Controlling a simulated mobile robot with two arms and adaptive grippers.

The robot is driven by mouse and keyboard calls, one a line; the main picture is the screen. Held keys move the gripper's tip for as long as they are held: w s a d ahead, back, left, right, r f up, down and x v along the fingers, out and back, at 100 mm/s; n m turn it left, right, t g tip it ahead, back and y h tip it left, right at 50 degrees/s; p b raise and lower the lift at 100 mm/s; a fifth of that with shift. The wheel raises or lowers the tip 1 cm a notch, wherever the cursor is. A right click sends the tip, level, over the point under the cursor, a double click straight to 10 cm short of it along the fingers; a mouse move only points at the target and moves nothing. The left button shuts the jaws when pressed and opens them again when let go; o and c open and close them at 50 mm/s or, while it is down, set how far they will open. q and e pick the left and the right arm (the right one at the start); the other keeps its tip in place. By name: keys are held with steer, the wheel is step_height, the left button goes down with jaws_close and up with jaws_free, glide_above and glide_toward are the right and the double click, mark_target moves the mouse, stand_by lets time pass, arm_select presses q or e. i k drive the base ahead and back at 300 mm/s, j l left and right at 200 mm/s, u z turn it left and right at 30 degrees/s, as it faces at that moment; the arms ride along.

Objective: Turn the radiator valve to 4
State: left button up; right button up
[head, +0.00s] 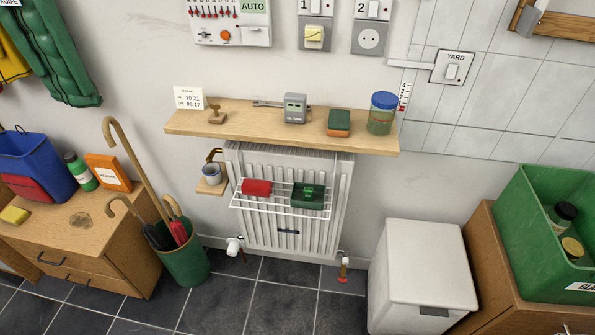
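The white radiator (300,235) is on the wall below a wooden shelf. A white valve head (234,246) sits at its lower left corner, low above the dark floor tiles. It is too small to read any numbers or its setting. A second fitting (343,266), with a red part at its foot, is at the lower right corner of the radiator. Neither of my grippers is in view.
An umbrella stand (185,262) with canes and umbrellas is left of the valve. A white lidded bin (422,270) stands to the right. The wooden shelf (240,118) and a wire rack (270,203) jut out above. Floor in front of the radiator is clear.

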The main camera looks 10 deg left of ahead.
mark_target(233, 247)
steer(key=u, duration=0.9)
